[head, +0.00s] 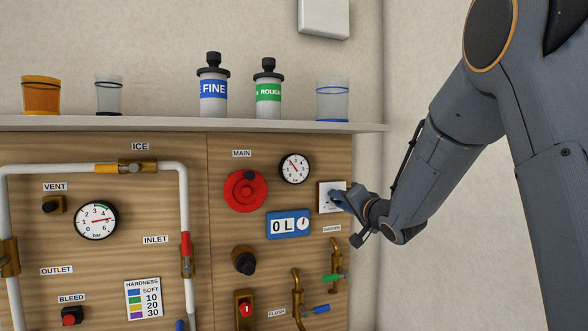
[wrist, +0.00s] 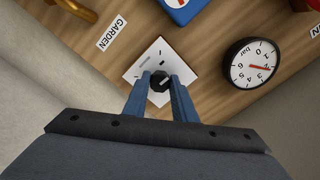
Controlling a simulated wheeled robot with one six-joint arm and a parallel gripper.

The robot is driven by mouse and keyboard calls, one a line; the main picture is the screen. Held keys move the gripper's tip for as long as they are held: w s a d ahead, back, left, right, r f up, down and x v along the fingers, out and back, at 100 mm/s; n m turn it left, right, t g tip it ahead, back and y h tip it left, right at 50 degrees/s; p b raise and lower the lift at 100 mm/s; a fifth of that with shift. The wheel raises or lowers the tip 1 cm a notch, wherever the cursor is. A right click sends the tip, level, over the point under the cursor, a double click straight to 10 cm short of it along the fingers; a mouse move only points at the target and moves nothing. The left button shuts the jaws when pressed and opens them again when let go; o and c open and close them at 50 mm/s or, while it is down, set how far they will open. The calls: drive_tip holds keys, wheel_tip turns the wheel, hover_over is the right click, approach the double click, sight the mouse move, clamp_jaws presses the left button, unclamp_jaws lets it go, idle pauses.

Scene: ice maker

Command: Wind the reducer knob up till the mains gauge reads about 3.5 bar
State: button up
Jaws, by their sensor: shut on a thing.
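My gripper (wrist: 160,88) is shut on a small black knob (wrist: 159,84) with a pale mark, in the middle of a white square plate (wrist: 137,72) with printed ticks. In the head view the plate (head: 325,203) is at the panel's right edge, my fingers over its face. A larger black knob on brass (head: 244,260) sits lower left, untouched. No reducer label is readable. A small round bar gauge (head: 295,168) beside the MAIN label has its red needle to the upper left; it also shows in the wrist view (wrist: 251,65).
A red handwheel (head: 245,190) and a blue counter box (head: 289,224) are left of the plate. Brass taps with a green lever (head: 333,278) and a blue lever (head: 314,310) are below. A shelf (head: 190,124) with bottles and cups runs above.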

drive_tip(key=shift+m+p, duration=2.5)
drive_tip(key=shift+p, duration=0.85)
idle(1.6)
drive_tip(key=shift+m, duration=1)
drive_tip(key=shift+m, duration=0.9)
drive_tip(key=shift+m, duration=0.9)
